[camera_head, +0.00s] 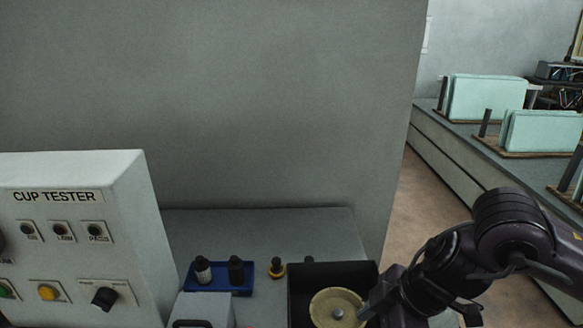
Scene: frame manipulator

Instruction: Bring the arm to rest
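My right arm (515,232) comes in from the right edge, dark purple-black and bent. It reaches down and left to the right side of a black open bin (300,281). What looks like my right gripper (372,302) is at the arm's lower left end, over the bin's right edge. Its fingers are not clear, so I cannot tell whether it is open or shut. A round beige disc (330,296) with a grey knob in its middle is in the bin, close to the left of the gripper. My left arm and gripper are out of view.
A white CUP TESTER box (85,190) with buttons and a black knob stands at left. A grey wall (280,100) rises behind. A bench (450,150) with pale green panels stands at right.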

